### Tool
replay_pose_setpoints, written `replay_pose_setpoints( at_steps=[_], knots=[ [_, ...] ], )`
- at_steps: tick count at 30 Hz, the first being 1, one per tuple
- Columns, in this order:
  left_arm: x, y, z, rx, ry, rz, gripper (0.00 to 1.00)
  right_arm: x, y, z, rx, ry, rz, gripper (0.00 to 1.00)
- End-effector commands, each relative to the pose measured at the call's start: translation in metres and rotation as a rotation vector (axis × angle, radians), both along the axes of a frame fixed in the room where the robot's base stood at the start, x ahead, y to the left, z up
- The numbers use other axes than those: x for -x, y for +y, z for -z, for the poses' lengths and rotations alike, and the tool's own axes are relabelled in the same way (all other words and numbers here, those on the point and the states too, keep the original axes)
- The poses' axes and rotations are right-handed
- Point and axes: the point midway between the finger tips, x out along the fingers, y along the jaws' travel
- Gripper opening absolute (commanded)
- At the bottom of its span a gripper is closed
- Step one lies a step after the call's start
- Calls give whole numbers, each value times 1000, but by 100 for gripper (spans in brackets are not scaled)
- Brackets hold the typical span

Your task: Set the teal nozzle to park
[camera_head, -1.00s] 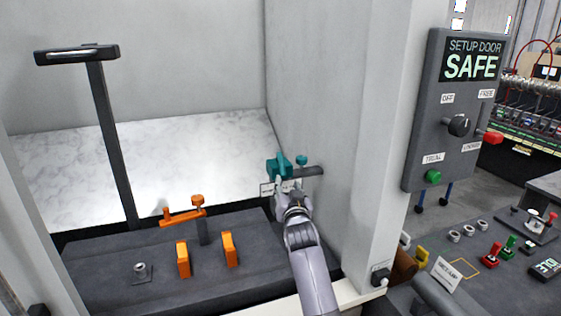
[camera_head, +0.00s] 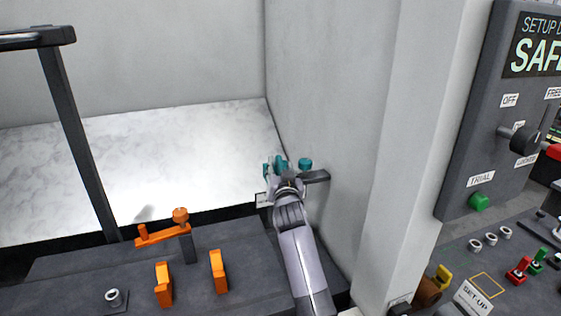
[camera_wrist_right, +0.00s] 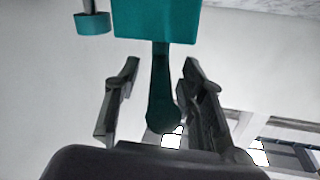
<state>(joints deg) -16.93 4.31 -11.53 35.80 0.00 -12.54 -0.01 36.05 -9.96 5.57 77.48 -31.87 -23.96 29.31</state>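The teal nozzle (camera_head: 281,163) sits on a dark bracket (camera_head: 317,177) at the right-hand wall of the bay. A teal knob (camera_head: 305,164) is beside it. My right gripper (camera_head: 284,180) is at the nozzle and partly hides it. In the right wrist view, the nozzle's teal block (camera_wrist_right: 157,18) is at the top, and its darker, round-ended rod (camera_wrist_right: 162,95) reaches down between the fingers. My right gripper (camera_wrist_right: 162,75) is open around this rod, with a clear gap on the left; contact on the right cannot be told. My left gripper is not in view.
An orange nozzle arm (camera_head: 163,234) and two orange blocks (camera_head: 163,285) are on the dark deck at left. A dark post (camera_head: 80,150) stands behind them. A white pillar (camera_head: 405,160) separates the bay from the control panel (camera_head: 485,150), which reads SAFE.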

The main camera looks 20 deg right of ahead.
Motion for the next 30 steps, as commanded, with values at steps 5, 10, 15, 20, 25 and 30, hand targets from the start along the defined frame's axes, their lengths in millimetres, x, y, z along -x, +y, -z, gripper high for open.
replay_pose_setpoints(
  at_steps=[5, 10, 15, 20, 25, 30],
  knots=[
    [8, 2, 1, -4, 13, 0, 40, 0, 1, 0, 1, -1, 0, 37],
    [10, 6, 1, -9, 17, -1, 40, 0, 1, 0, 1, -1, 1, 37],
    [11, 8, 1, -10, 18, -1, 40, 0, 1, 0, 1, -1, 1, 29],
    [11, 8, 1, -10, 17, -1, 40, 0, 1, 0, 1, 0, 1, 19],
    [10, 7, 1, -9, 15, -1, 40, 0, 1, 0, 1, 0, 1, 7],
    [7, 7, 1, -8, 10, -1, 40, 0, 1, 0, 1, 0, 1, 0]
  ],
)
